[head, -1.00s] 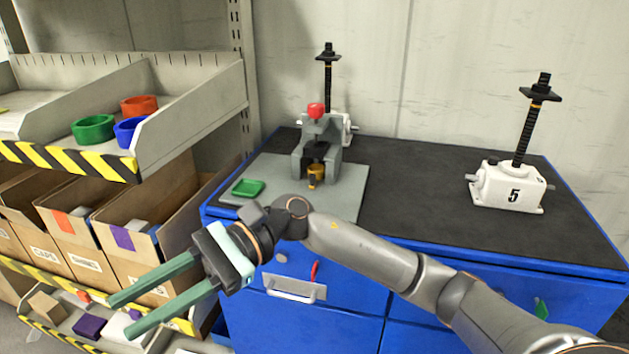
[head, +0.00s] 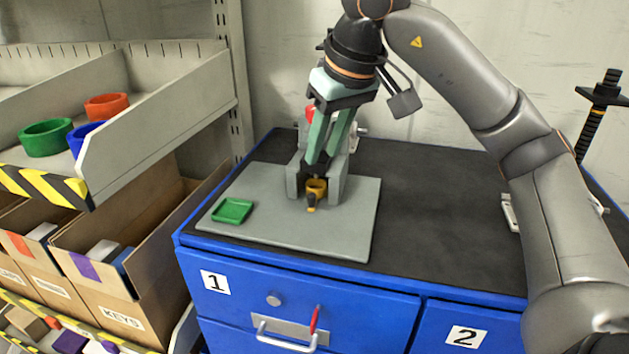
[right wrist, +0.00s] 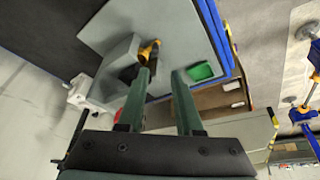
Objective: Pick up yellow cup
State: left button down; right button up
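The small yellow cup (head: 316,188) sits at the front of a grey fixture (head: 338,186) on a grey plate (head: 345,238). A dark handle-like part sticks out at its front. My right gripper (head: 321,160) points down just above the cup, open and empty, its fingers apart. In the right wrist view the cup (right wrist: 150,49) shows just beyond the tip of the left-hand finger, off-centre from the gap of the gripper (right wrist: 159,72). I cannot tell whether that finger touches it. My left gripper is not in view.
A green tray (head: 232,210) lies on the plate, left of the cup. A red knob (head: 310,113) tops the fixture behind my fingers. A black screw jack (head: 600,100) stands at the right, partly hidden by my arm. The dark cabinet top (head: 440,215) is clear between.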

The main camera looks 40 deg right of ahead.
jog(key=b, duration=0.1)
send_over(313, 195)
jog(key=s, duration=0.2)
jog(key=f, duration=0.6)
jog(key=shift+a+f, duration=0.2)
jog(key=x, duration=0.5)
jog(key=shift+s+d+f, duration=0.1)
jog(key=shift+s+f, duration=0.1)
grip_shut()
